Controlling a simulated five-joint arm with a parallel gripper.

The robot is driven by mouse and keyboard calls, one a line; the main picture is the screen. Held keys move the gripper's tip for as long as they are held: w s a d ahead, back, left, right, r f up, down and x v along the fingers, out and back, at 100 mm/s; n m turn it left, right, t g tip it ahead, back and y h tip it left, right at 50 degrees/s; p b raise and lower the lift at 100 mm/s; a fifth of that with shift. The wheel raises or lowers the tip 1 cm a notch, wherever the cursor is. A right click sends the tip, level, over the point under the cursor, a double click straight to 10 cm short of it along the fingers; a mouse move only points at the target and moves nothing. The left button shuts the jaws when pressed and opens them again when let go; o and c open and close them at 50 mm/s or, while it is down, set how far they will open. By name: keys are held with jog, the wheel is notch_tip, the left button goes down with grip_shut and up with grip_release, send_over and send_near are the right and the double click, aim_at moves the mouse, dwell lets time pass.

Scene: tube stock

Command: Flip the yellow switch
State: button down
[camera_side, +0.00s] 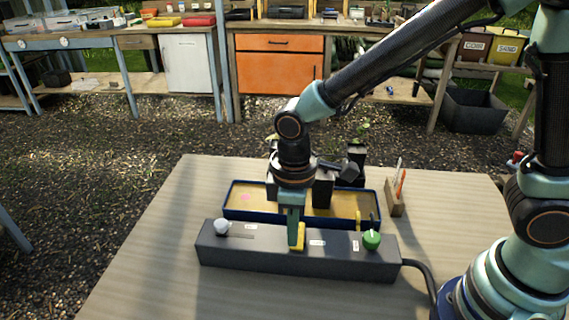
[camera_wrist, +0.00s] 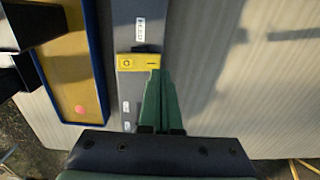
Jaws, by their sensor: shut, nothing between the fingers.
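The yellow switch (camera_side: 299,236) sits on top of a long dark grey control box (camera_side: 290,262), between a white knob (camera_side: 222,227) on the left and a green knob (camera_side: 371,239) on the right. My gripper (camera_side: 291,246) points down at the switch, its fingers shut and empty. In the side view the fingers partly hide the switch. In the wrist view the fingertips (camera_wrist: 160,76) are at the edge of the yellow switch (camera_wrist: 138,62) and look to be touching it or very close. Small white labels lie beside the switch.
A cable (camera_side: 424,272) leaves the box's right end. The table's left side is clear.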

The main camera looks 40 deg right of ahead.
notch_tip(320, 180, up, 14)
jog(key=s+a, duration=0.2)
dwell(0.4)
jog(key=shift+d+f, duration=0.1)
jog(key=d+m+t, duration=0.6)
jog(key=d+m, duration=0.3)
jog(key=d, duration=1.1)
jog(key=n+g+y, duration=0.1)
jog(key=n+g, duration=0.2)
jog(key=n, duration=0.6)
send_near(302, 224)
jog(key=x, duration=0.2)
jog(key=w+x, duration=0.1)
jog(key=x, duration=0.2)
jog(key=shift+a, duration=0.2)
jog(key=shift+w+f, duration=0.1)
jog(key=shift+f, duration=0.6)
